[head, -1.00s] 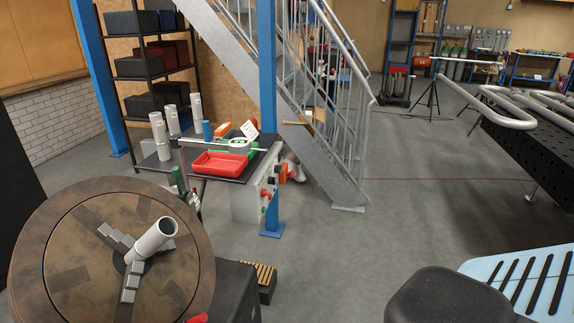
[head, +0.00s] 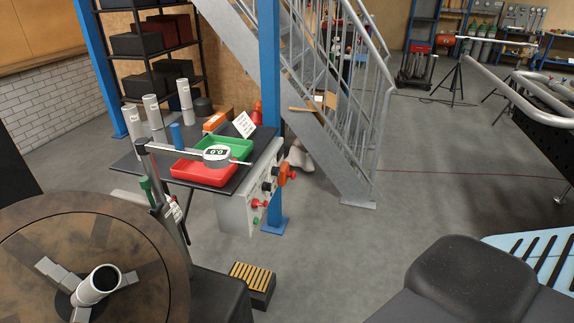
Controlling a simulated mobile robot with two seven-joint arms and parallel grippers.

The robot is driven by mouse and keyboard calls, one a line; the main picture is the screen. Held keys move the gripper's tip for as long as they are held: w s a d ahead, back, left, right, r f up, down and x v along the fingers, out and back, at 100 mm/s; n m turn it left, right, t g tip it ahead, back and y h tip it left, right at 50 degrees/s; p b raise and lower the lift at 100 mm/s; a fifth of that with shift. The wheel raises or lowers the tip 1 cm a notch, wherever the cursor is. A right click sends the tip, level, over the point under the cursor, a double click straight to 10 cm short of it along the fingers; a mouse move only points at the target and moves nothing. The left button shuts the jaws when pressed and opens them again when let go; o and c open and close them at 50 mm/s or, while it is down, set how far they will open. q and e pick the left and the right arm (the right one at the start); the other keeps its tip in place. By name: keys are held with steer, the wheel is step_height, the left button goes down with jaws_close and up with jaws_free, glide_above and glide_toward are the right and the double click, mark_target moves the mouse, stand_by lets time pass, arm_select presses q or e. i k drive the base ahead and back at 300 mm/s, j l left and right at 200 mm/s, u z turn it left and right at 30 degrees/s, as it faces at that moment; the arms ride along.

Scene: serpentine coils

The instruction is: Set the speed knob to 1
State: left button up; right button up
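A pale grey control panel (head: 236,212) hangs at the right side of the black worktable (head: 128,160), facing right and seen at a steep angle. It carries black knobs (head: 267,185), red knobs (head: 258,203) and a larger orange control (head: 288,173). I cannot tell which is the speed knob, and its markings and setting are too small to read. Neither of my grippers is in view.
A round turntable (head: 130,232) holding a pipe (head: 98,286) fills the lower left. A slatted foot pedal (head: 253,280) lies on the floor below the panel. A blue post (head: 269,100) and metal stairs (head: 345,165) stand behind. Floor right of the panel is clear.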

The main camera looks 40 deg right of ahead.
mark_target(275, 171)
steer(key=i+l, duration=0.2)
steer(key=l, duration=0.15)
steer(key=i+l, duration=0.15)
steer(key=l, duration=0.25)
steer(key=i+l, duration=0.2)
steer(key=l, duration=0.15)
steer(key=i+l, duration=0.2)
steer(key=l, duration=0.2)
steer(key=i+l, duration=0.15)
steer(key=l, duration=0.2)
